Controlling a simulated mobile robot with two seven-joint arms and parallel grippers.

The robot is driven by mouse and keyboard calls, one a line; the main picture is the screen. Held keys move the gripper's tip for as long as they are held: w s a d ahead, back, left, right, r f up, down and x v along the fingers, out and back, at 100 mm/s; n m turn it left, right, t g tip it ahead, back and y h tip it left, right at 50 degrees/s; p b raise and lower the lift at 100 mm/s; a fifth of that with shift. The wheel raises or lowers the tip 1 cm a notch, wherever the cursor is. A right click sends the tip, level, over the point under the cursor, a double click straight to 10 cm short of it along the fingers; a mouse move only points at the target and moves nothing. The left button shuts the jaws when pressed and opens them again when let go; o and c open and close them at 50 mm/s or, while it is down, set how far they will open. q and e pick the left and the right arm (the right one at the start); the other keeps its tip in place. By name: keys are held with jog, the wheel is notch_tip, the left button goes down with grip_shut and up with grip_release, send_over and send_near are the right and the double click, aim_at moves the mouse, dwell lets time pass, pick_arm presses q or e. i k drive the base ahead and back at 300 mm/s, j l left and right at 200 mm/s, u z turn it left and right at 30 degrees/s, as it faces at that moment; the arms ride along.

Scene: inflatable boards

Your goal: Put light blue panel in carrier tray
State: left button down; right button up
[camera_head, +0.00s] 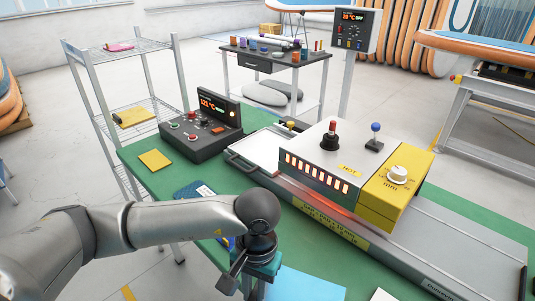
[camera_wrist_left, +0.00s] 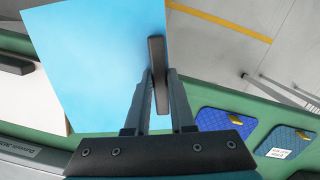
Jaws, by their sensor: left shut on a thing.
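The light blue panel (camera_head: 300,285) shows at the bottom of the head view, cut off by the picture edge, beside my left gripper (camera_head: 252,284). In the left wrist view the panel (camera_wrist_left: 95,65) is a large flat sheet reaching up and left from the fingers. My left gripper (camera_wrist_left: 157,80) is shut at the panel's edge, with a dark bar between its fingertips. The carrier tray (camera_head: 262,150), pale and shallow with a dark handle, lies on the machine's left end. My right gripper is in neither view.
The heating machine with a glowing slot (camera_head: 320,165) and yellow block (camera_head: 395,190) stands right of the tray. A dark control box (camera_head: 200,130) and yellow pad (camera_head: 155,160) sit on the green table (camera_head: 140,180). Blue pads with yellow tabs (camera_wrist_left: 225,125) lie right of the gripper.

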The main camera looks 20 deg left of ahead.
aim_at(269, 149)
jog(key=j, duration=0.8)
jog(key=i+j, duration=0.15)
jog(key=j, duration=1.4)
jog(key=i+j, duration=0.15)
jog(key=j, duration=0.65)
jog(key=j+z, duration=0.2)
jog(key=z, duration=0.15)
jog(key=j+z, duration=0.45)
jog(key=z, duration=0.25)
